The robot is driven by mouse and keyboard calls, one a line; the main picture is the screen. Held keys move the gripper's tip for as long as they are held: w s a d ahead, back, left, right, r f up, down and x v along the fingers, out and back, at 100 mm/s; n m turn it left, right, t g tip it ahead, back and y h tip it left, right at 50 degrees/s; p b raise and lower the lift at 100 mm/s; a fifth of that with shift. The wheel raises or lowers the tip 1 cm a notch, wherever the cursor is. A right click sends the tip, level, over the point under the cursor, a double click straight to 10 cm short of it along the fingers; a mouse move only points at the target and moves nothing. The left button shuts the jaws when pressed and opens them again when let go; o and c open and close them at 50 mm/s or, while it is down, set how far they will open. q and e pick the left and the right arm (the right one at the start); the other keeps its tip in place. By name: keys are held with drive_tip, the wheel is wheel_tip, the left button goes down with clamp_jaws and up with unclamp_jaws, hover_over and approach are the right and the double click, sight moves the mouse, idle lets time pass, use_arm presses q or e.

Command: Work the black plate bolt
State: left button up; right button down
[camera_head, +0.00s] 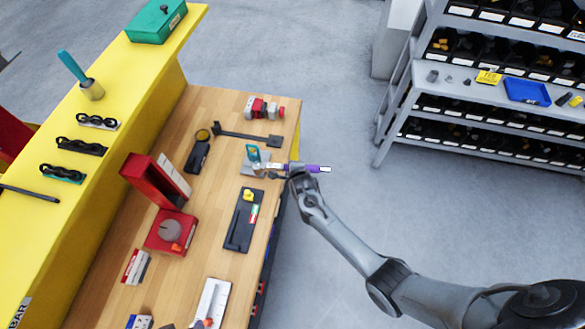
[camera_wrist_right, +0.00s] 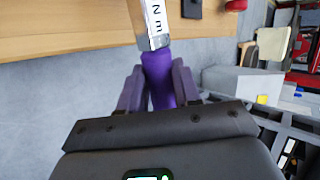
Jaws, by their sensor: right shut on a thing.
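My right gripper (camera_head: 299,170) is shut on the purple handle of a tool (camera_head: 318,169) at the bench's right edge. In the right wrist view the purple handle (camera_wrist_right: 158,80) sits between both fingers, and its silver body with "N m" lettering points away over the bench. A black plate (camera_head: 82,147) with dark rounded fittings lies on the yellow ledge, between a similar white plate (camera_head: 98,122) and a teal one (camera_head: 62,174). Its bolt is too small to tell apart. My right gripper is well to the right of it. My left gripper is not in view.
The wooden bench (camera_head: 190,262) holds a black tray (camera_head: 243,220), a red frame (camera_head: 150,180), a red box with a grey knob (camera_head: 170,232) and a long dark tool (camera_head: 247,135). A teal box (camera_head: 155,20) stands on the yellow ledge (camera_head: 140,98). Shelving (camera_head: 405,95) stands right, beyond open floor.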

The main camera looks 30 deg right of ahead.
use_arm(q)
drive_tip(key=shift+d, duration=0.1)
use_arm(e)
drive_tip(key=shift+a+r, duration=0.1)
drive_tip(key=shift+a, duration=0.05)
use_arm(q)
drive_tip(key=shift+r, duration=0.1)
use_arm(e)
drive_tip(key=shift+s+a+m+g+h, duration=0.3)
drive_tip(key=shift+s+a+m+h, duration=0.45)
drive_tip(key=shift+m, duration=0.25)
drive_tip(key=shift+s, duration=0.1)
drive_tip(key=shift+a, duration=0.1)
